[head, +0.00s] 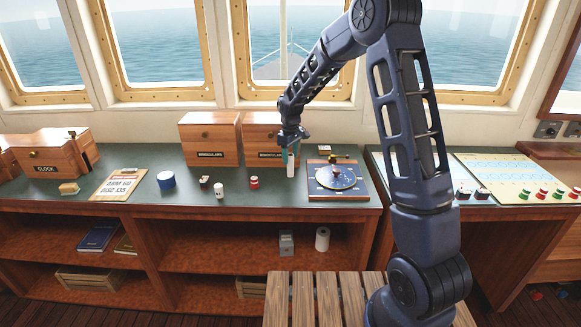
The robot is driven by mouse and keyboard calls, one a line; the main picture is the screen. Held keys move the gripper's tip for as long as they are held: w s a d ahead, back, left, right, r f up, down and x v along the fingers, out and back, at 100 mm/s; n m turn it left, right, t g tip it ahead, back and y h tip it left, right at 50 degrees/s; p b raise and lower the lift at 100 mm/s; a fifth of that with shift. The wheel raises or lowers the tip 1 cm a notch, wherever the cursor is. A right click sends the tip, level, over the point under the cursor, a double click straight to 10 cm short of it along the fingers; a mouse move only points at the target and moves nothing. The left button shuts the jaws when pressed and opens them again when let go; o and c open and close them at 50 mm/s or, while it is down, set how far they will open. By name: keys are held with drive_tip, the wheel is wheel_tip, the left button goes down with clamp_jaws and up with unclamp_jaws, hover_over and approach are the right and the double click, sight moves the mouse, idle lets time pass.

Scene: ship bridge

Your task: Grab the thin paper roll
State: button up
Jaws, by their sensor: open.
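A thin white upright cylinder (290,169), which looks like the thin paper roll, is on the green counter, left of the dial board. My gripper (290,153) points down directly over it. The teal fingers are open and reach down around or just in front of its upper part; I cannot tell which, or whether they touch it. The roll's top is hidden by the gripper. A thicker white roll (322,239) stands on the shelf below the counter.
Wooden boxes (210,139) stand behind my gripper. The dial board (337,180) is close on the right. A red-and-white item (254,182), a white cup-like item (218,188) and a blue round tin (166,180) are on the left. The counter's front strip is mostly clear.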

sight(290, 165)
drive_tip(key=shift+f, duration=1.6)
drive_tip(key=c, duration=1.1)
drive_tip(key=shift+r, duration=0.1)
